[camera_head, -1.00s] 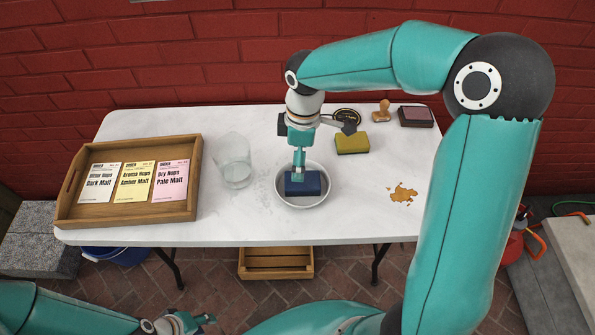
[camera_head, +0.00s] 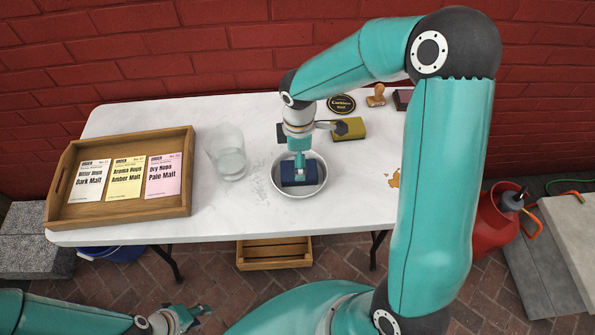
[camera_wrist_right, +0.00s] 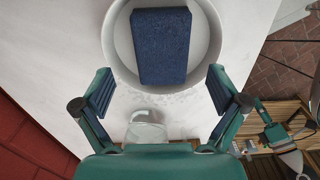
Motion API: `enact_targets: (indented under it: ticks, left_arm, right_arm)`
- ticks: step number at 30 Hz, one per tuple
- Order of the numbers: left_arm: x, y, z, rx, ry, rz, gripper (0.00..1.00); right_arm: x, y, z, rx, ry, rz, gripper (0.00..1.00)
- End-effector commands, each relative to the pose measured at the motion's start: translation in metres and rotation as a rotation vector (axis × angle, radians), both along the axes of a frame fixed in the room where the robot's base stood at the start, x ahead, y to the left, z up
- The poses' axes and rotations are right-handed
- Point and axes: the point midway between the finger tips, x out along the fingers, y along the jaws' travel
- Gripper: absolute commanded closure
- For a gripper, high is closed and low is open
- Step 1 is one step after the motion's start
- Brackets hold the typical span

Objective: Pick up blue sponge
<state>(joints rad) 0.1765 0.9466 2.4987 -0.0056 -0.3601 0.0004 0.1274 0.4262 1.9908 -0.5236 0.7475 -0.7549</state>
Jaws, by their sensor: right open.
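The blue sponge (camera_head: 299,179) lies in a round white bowl (camera_head: 278,188) on the table. In the right wrist view the sponge (camera_wrist_right: 160,45) is a dark blue block inside the bowl (camera_wrist_right: 120,50), beyond the fingertips. My right gripper (camera_head: 299,166) points down over the sponge; its fingers hide part of it. In the right wrist view this gripper (camera_wrist_right: 160,82) is open, its fingers wide apart with nothing between them. My left gripper (camera_head: 196,317) is low at the bottom left, in front of the table, small, with its fingers seeming apart and empty.
A yellow sponge (camera_head: 349,130) lies just behind the bowl to the right. A clear glass (camera_head: 229,160) stands left of it. A wooden tray (camera_head: 120,215) with several cards is at the left. A wooden stamp (camera_head: 376,95) stands at the back. My right arm hides the table's right end.

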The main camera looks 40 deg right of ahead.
Motion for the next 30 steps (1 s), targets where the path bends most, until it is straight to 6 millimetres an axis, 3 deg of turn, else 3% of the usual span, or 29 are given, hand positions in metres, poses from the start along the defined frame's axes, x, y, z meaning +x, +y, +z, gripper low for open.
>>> enact_targets:
  ticks: [10, 19, 30]
  left_arm:
    - [0.0, 0.0, 0.005, 0.0, 0.0, 0.0, 0.65]
    - [0.0, 0.0, 0.004, 0.0, 0.0, 0.0, 0.65]
    - [0.0, 0.0, 0.004, 0.0, 0.0, 0.0, 0.65]
  right_arm:
    - [-0.002, 0.0, -0.044, 0.0, 0.004, -0.001, 0.03]
    - [-0.001, -0.001, -0.05, 0.0, 0.001, 0.0, 0.03]
    - [-0.001, -0.001, -0.049, 0.0, 0.001, 0.0, 0.63]
